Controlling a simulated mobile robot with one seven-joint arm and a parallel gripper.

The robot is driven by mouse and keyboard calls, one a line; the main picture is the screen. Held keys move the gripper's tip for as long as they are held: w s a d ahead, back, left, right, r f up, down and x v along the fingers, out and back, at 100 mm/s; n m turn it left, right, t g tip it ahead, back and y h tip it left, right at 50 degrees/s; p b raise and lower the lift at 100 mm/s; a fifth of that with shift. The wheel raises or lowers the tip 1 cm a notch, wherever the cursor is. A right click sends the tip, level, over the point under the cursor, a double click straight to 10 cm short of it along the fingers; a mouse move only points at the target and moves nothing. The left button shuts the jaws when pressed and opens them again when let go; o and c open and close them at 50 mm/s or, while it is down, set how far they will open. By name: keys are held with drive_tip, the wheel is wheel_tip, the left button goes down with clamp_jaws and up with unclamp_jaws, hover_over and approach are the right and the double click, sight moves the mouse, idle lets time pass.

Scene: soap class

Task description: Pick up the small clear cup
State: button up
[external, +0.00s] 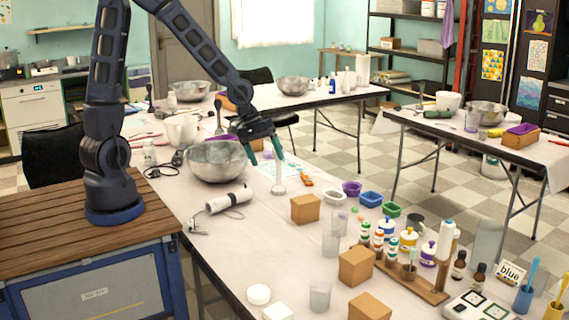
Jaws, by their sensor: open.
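Several clear vessels stand on the near table. A clear cup (320,296) stands near the front edge, right of a white round lid-like piece. A taller clear beaker (331,244) stands behind it, and a small clear cup (339,221) stands close behind the beaker. I cannot tell for certain which is the one named. My gripper (265,156) is open and empty, with green-tipped fingers pointing down. It hangs above the table between the metal bowl and the orange-handled tool, well behind and left of the clear vessels.
A metal bowl (216,161) is left of my gripper. Brown boxes (305,209) (356,265) flank the clear vessels. A wooden rack (425,287) of bottles stands to their right. A white cylinder-shaped tool (229,200) lies to their left. Bare tabletop shows at front left.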

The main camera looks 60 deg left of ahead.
drive_tip(key=d+r+n+h, duration=0.2)
drive_tip(key=d+n+h, duration=0.2)
drive_tip(key=d, duration=0.3)
drive_tip(key=d+r+n+h, duration=0.3)
drive_tip(key=d+n+h, duration=0.1)
drive_tip(key=d, duration=0.4)
drive_tip(key=w+a+r+n+t+h, duration=0.25)
drive_tip(key=r+n, duration=0.25)
drive_tip(key=r, duration=0.4)
drive_tip(key=w+a+r+n+t+h, duration=0.2)
drive_tip(key=w+r+n+t, duration=0.15)
drive_tip(key=r, duration=0.65)
approach(323, 234)
drive_tip(key=shift+w+d+r+n, duration=0.1)
drive_tip(key=shift+w+d+n, duration=0.35)
drive_tip(key=shift+w+d, duration=0.3)
drive_tip(key=shift+w+f, duration=0.1)
drive_tip(key=shift+f, duration=0.15)
drive_tip(key=shift+w+d, duration=0.15)
drive_tip(key=shift+d, duration=0.25)
drive_tip(key=shift+x, duration=4.85)
drive_tip(key=shift+d, duration=0.1)
